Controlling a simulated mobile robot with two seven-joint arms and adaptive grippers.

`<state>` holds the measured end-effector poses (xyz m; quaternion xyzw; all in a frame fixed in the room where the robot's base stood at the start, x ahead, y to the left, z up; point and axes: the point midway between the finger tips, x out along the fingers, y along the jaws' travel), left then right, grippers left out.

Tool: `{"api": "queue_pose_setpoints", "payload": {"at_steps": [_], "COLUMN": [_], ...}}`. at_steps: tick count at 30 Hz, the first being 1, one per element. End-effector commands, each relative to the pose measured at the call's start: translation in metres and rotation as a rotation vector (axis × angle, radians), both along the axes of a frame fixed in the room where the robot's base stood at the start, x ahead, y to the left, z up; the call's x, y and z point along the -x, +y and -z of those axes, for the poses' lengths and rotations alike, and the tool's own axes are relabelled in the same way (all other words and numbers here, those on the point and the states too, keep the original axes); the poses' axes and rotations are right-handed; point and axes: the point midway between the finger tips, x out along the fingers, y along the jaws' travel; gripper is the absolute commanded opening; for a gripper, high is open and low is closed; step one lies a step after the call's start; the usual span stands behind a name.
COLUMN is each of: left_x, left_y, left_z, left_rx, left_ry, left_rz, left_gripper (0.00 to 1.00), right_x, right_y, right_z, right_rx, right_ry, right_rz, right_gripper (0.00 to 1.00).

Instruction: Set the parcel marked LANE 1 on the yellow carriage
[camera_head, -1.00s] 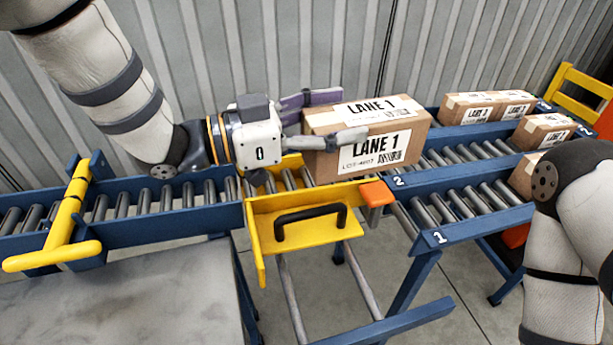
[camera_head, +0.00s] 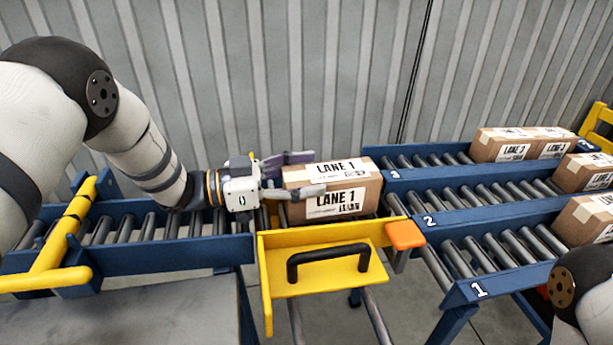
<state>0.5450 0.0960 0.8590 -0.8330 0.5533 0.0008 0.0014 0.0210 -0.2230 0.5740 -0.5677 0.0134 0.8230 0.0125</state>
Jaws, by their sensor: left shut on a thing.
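The brown parcel marked LANE 1 (camera_head: 370,195) is upright and level, with LANE 1 labels on its top and front. It is over the yellow carriage (camera_head: 283,283), behind the carriage's front plate with the black handle. The plate hides its lower edge, so I cannot tell whether it rests on the carriage or hangs just above. My left gripper (camera_head: 318,172) comes from the left and is shut on the parcel, one finger along the far side and one across the near side. My right gripper is out of view.
Blue roller lanes numbered 1 (camera_head: 478,290), 2 (camera_head: 430,221) and 3 (camera_head: 394,174) run right, with several cartons at their far ends. A roller conveyor with a yellow bar (camera_head: 66,228) lies left. An orange block (camera_head: 405,235) sits at the carriage's right corner. A corrugated wall stands behind.

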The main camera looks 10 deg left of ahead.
Motion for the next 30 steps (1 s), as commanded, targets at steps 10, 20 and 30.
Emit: {"api": "queue_pose_setpoints", "payload": {"at_steps": [10,20,30], "left_x": [-0.001,0.000,0.001], "left_y": [-0.001,0.000,0.002], "left_z": [0.001,0.011,0.015], "left_rx": [0.003,-0.001,-0.008], "left_ry": [-0.006,-0.002,0.008], "left_rz": [0.000,-0.001,-0.003], "left_gripper": [0.18,0.18,0.80], "right_x": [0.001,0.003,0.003], "right_y": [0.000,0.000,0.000], "right_z": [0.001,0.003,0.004], "right_rx": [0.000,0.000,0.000], "right_ry": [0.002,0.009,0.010], "right_rz": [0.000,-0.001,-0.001], "right_gripper": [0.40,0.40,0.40]}}
